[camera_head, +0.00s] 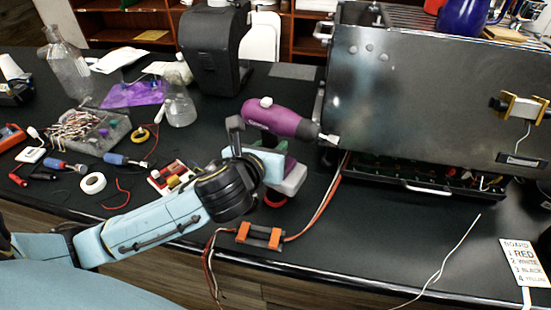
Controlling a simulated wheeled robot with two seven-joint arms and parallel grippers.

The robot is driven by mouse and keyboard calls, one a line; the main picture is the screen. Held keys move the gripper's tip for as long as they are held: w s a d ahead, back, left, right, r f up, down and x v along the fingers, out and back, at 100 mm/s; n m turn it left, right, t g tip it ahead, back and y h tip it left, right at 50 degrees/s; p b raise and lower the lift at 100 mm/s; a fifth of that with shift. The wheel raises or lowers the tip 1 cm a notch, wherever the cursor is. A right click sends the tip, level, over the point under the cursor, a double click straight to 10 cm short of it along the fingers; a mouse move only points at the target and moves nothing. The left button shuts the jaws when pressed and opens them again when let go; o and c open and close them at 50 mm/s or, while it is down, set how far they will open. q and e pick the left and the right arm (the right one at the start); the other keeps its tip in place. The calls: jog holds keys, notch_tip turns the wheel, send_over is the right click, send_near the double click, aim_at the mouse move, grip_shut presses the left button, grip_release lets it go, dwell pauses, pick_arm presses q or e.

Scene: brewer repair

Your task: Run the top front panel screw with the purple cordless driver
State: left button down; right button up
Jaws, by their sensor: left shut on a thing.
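The purple cordless driver (281,121) is in the middle of the view, with its tip pointing right. Its tip is at the left part of the brewer's steel front panel (420,105); I cannot tell whether it touches. My left gripper (257,150) is shut on the driver, around its handle. The handle's lower end shows below and right of the gripper. I cannot make out the top panel screw; small round marks (369,48) show near the panel's top left. My right gripper is not in view.
An orange clamp-like block (259,235) with wires lies near the table's front edge. A tray (430,177) sits under the brewer. Glass bottles (68,64), a wire tray (88,131) and several tools crowd the left side. A label card (524,262) is at the right.

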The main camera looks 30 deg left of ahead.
pick_arm(q)
jog(key=w+a+r+n+t+y+p, duration=0.1)
jog(key=w+a+r+n+y+p, duration=0.1)
jog(key=w+a+r, duration=0.3)
jog(key=w+a+r+n+t+y+p, duration=0.2)
jog(key=w+a+r+y+p, duration=0.2)
jog(key=w, duration=0.5)
jog(key=shift+w+a+r+t+p, duration=0.3)
jog(key=shift+w+a+r+p, duration=0.1)
jog(key=shift+a+r, duration=0.8)
jog(key=shift+s, duration=0.15)
jog(key=shift+w+d+f+p, duration=0.1)
jog(key=shift+w+d+p, duration=0.15)
jog(key=shift+d+p, duration=0.6)
dwell(1.1)
